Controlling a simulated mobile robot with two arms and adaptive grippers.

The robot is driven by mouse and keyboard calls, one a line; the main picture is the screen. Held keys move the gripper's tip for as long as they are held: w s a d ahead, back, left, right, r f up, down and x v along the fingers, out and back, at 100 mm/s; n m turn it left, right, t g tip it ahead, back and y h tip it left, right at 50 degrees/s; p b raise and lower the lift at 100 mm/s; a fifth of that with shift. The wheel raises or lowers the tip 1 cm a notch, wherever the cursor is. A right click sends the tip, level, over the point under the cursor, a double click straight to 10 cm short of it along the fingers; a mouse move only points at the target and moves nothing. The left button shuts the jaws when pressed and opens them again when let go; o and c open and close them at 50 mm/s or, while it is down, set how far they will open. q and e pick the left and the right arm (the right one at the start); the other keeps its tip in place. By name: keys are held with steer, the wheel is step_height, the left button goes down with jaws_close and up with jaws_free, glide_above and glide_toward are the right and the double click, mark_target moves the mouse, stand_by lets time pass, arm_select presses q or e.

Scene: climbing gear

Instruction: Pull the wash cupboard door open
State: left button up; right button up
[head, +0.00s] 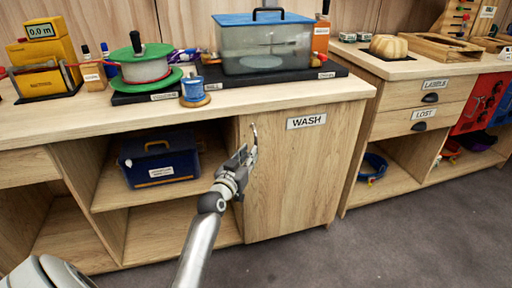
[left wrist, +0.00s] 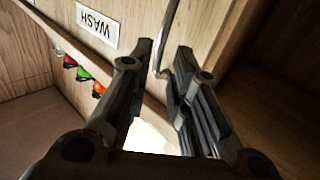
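The wash cupboard door (head: 295,185) is pale wood and looks shut, with a "WASH" label (head: 306,121) near its top. Its thin metal bar handle (head: 254,133) is at the upper left of the door. My left gripper (head: 244,158) is at the handle's lower part. In the left wrist view, the left gripper (left wrist: 162,75) has its fingers apart, with the handle (left wrist: 168,35) at the gap between their tips. Whether a finger touches the bar I cannot tell. The label (left wrist: 97,28) appears upside down there. My right gripper is not in view.
Left of the door are open shelves with a blue box (head: 160,165). The counter (head: 210,115) above holds a clear tank with a blue lid (head: 265,45) and a green-flanged reel (head: 140,68). Grey floor (head: 390,235) lies free before the door.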

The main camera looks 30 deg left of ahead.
mark_target(256, 144)
arm_select(q)
steer(key=shift+w+a+b, duration=0.2)
steer(key=shift+w, duration=0.95)
steer(key=shift+w+a+b, duration=0.25)
steer(key=shift+w, duration=0.85)
steer(key=shift+w+a+b, duration=0.2)
steer(key=shift+w, duration=0.95)
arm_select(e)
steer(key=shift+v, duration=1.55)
arm_select(q)
jaws_close()
